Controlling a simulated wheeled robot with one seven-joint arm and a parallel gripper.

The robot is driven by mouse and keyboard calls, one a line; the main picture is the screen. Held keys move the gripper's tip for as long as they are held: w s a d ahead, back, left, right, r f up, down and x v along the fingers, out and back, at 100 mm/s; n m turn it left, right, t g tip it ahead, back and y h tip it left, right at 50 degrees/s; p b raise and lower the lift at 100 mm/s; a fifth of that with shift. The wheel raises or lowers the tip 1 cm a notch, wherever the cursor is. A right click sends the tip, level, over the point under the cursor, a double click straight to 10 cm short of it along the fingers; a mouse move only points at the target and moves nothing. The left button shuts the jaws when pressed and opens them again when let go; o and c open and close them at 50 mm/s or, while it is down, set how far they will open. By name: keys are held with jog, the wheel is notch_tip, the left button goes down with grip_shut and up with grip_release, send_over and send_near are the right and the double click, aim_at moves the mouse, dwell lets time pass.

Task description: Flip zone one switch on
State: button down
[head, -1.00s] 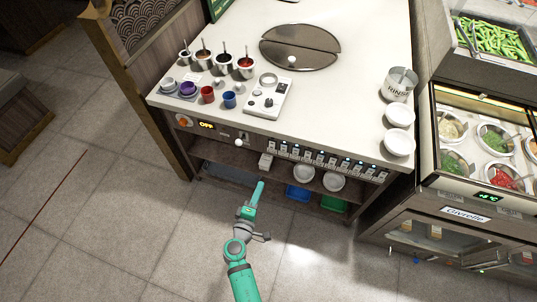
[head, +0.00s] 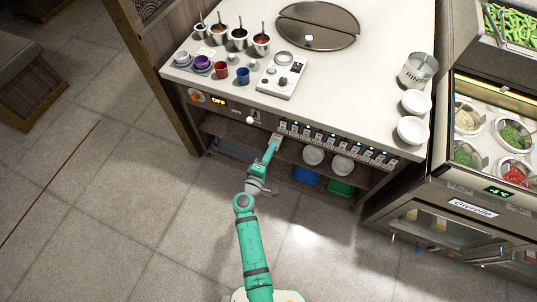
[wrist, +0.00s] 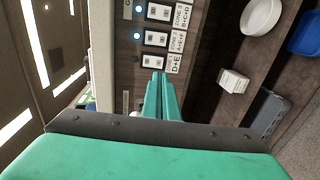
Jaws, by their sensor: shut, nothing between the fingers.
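A row of small switches (head: 335,142) with printed labels runs along the counter's front panel. In the wrist view the nearest switch (wrist: 154,61) has a label (wrist: 173,63) that seems to end in "D+E"; its zone number is too small to read surely. I see no lit lamp beside it, while blue lamps glow beside the two switches farther up. My green gripper (head: 276,142) is at the left end of the row. In the wrist view my gripper (wrist: 160,76) is shut and empty, its tips just below the nearest switch. I cannot tell whether they touch the panel.
A white ball-ended lever (head: 250,120) and an "OFF" display (head: 217,100) are left of the switches.

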jog(key=x, duration=0.8)
jog(key=shift+w, duration=0.35)
jog(key=shift+w+d+f, duration=0.1)
jog(key=shift+w+d, duration=0.05)
jog(key=shift+w, duration=0.05)
jog(key=shift+s, duration=0.1)
send_near(282, 128)
jog(key=shift+s+a+f, duration=1.3)
jog(key=shift+s+f, duration=0.05)
jog(key=shift+s, duration=2.05)
jog(key=shift+d, duration=0.3)
jog(key=shift+s, duration=0.1)
